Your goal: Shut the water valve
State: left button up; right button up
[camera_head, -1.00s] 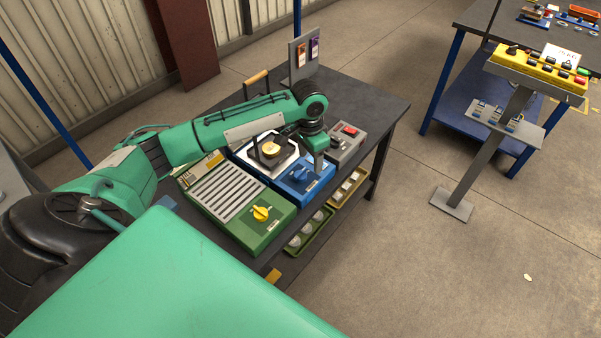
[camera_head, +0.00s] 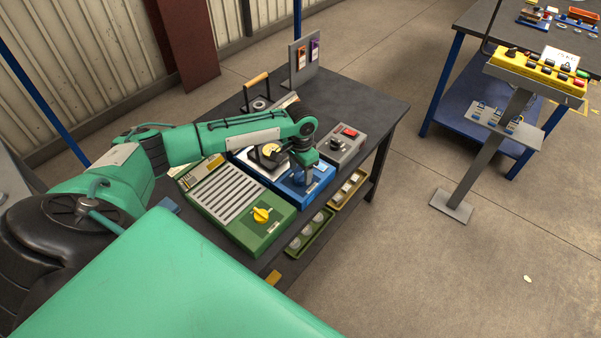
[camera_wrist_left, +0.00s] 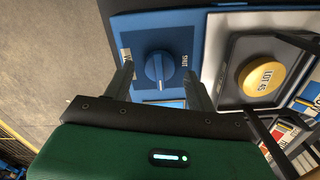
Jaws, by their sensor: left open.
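The water valve is a blue box (camera_head: 291,187) on the dark bench. Its round blue knob (camera_wrist_left: 159,68) shows in the left wrist view, with a raised grip bar lying up and down in the picture, between a "SHUT" label on the right and another label on the left, partly covered by a finger. My left gripper (camera_head: 308,180) points down over the blue box and hides the knob in the head view. In the left wrist view its fingers (camera_wrist_left: 160,82) are open, one to each side of the knob. I cannot tell whether they touch it. My right gripper is out of view.
A green box (camera_head: 245,212) with a yellow knob stands left of the valve. A grey box (camera_head: 345,147) with a red button stands to the right. The bench's right end is clear.

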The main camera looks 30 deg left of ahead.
pick_arm(q)
jog(key=shift+f, duration=1)
